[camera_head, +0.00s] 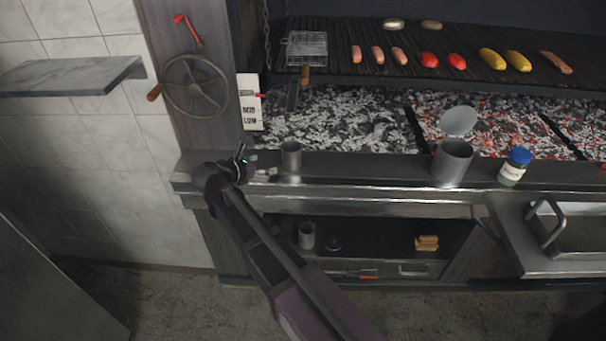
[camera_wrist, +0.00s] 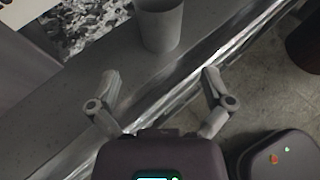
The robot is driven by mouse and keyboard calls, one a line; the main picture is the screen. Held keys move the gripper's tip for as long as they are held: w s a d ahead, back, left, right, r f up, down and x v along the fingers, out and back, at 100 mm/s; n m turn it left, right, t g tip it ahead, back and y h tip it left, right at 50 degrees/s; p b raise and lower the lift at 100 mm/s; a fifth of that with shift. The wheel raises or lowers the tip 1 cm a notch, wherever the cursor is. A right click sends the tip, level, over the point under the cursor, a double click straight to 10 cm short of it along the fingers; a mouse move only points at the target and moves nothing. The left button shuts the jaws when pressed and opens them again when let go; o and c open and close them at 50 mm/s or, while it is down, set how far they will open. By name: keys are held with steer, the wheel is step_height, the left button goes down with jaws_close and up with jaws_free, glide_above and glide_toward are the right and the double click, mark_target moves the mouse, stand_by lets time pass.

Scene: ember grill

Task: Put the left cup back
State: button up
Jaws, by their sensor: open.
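A grey metal cup (camera_head: 291,157) stands upright on the front ledge of the grill, at its left part. It also shows in the wrist view (camera_wrist: 158,27), ahead of my fingers and cut by the top edge. My gripper (camera_head: 244,160) is just left of this cup in the head view. In the wrist view my gripper (camera_wrist: 160,90) has its two fingers spread, with nothing between them, and the cup is beyond the fingertips, apart from them. A second grey cup (camera_head: 307,235) stands on the lower shelf under the ledge.
A lidded metal can (camera_head: 453,161) and a blue-capped jar (camera_head: 515,167) stand on the ledge (camera_head: 365,168) farther right. A handwheel (camera_head: 194,86) is on the left post. Sausages and vegetables lie on the grate (camera_head: 450,40) above hot coals. The ledge between cup and can is clear.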

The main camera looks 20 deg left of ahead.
steer(key=w+d+f+m+g, duration=0.1)
steer(key=d+m, duration=0.3)
steer(key=d, duration=0.4)
steer(key=w+d+f+m+g, duration=0.1)
steer(key=d+f+m+g, duration=0.3)
steer(key=d, duration=0.5)
steer(key=w+d+f+m+g, duration=0.1)
steer(key=d+f+m+g, duration=0.1)
steer(key=d+m, duration=0.3)
steer(key=shift+w+d+f+m, duration=0.1)
steer(key=shift+d+m, duration=0.05)
steer(key=shift+d, duration=0.9)
steer(key=shift+d+f+m, duration=0.1)
steer(key=shift+d+m, duration=0.05)
steer(key=shift+d, duration=0.9)
steer(key=s+d+f+m+g+y, duration=0.2)
steer(key=s+d+m, duration=0.3)
steer(key=d+m, duration=0.3)
steer(key=s+d+f+m+g+y, duration=0.2)
steer(key=s+d+m+g+y, duration=0.1)
steer(key=d+m, duration=0.6)
steer(key=s+d, duration=0.1)
steer(key=d, duration=0.3)
steer(key=shift+s+y, duration=0.4)
steer(key=shift+d+f, duration=0.1)
